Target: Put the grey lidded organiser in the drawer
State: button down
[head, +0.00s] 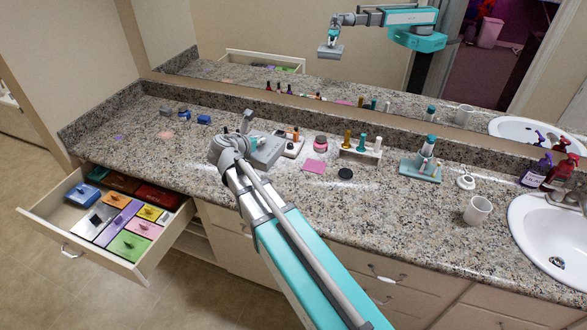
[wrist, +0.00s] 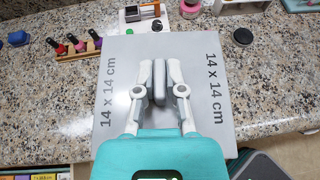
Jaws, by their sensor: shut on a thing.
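The grey lidded organiser (head: 268,152) is a flat square box marked "14 x 14 cm" on its lid. It fills the middle of the wrist view (wrist: 205,110). My gripper (head: 246,125) is shut on the upright grey handle in the lid's middle, with one finger on each side in the wrist view (wrist: 160,82). The mirror shows the organiser held above the counter. The drawer (head: 85,262) is pulled open at the left, below the counter. It holds several coloured lidded boxes; a pale bare strip shows at its left side.
The granite counter (head: 400,225) carries a bottle rack (head: 360,152), a pink sheet (head: 314,166), a black disc (head: 345,173), a white cup (head: 477,210) and a sink (head: 555,240) at right. Small blue items (head: 204,119) stand at the back left.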

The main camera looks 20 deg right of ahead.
jog(key=w+a+f+b, duration=0.1)
jog(key=a+f+b, duration=0.1)
jog(key=a, duration=0.4)
jog(key=w+a+f+n+y+b, duration=0.1)
jog(key=w+a+f+b, duration=0.1)
jog(key=a, duration=0.4)
jog(key=shift+a+f+t, duration=0.2)
jog(key=shift+f+t, duration=0.2)
jog(key=s+f+b+x, duration=0.1)
jog(key=f+b+x, duration=0.1)
jog(key=b+x, duration=0.7)
jog(key=x, duration=0.6)
jog(key=shift+s+d+f, duration=0.15)
jog(key=shift+d+f, duration=0.15)
jog(key=shift+d, duration=0.2)
jog(key=shift+w+d+f+b, duration=0.15)
jog(key=shift+d+f+b, duration=0.05)
jog(key=shift+f+b, duration=0.2)
jog(key=shift+w+d+f+b, duration=0.15)
jog(key=shift+w+f+b, duration=0.05)
jog(key=shift+f+b, duration=1.4)
